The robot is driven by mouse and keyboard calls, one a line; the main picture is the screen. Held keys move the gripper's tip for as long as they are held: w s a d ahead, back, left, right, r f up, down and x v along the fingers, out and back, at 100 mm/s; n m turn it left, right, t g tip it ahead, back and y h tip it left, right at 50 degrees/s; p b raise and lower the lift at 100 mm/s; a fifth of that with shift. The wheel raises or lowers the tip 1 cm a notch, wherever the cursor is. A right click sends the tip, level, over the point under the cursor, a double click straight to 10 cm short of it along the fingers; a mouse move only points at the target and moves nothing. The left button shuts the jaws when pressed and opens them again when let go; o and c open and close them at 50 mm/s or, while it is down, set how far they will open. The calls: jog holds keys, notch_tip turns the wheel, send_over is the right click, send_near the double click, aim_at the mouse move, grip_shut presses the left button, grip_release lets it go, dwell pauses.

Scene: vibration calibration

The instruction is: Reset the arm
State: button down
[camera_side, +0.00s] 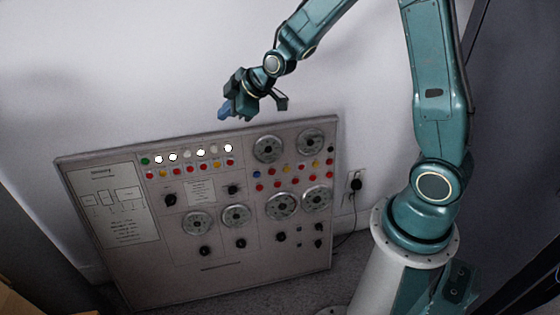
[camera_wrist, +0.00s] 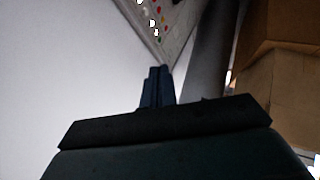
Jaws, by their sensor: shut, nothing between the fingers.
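My gripper (camera_side: 226,110) is above the top edge of the control panel, left of its middle, in the side view. Its blue fingers point down and to the left, apart from the panel as far as I can tell. In the wrist view the fingers (camera_wrist: 158,86) are together with nothing between them. The control panel (camera_side: 225,270) is a grey board leaning near the wall, with dials, knobs, coloured buttons and a row of lit white lamps. Only a corner of the panel (camera_wrist: 181,36) shows at the top of the wrist view.
A white wall (camera_side: 150,60) stands behind the panel. A wall socket (camera_side: 355,184) with a cable is right of the panel. Cardboard boxes (camera_wrist: 285,85) are at the right of the wrist view. Open air surrounds my gripper on the left.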

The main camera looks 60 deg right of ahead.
jog(key=s+a+r+m+g, duration=0.2)
jog(key=s+a+r+m, duration=0.15)
jog(key=s+r, duration=0.95)
jog(key=s+m+g+h, duration=0.1)
jog(key=s+m, duration=0.4)
jog(key=s, duration=1.2)
jog(key=shift+s+d+m, duration=0.15)
jog(key=shift+d+m, duration=0.2)
jog(key=shift+d, duration=0.1)
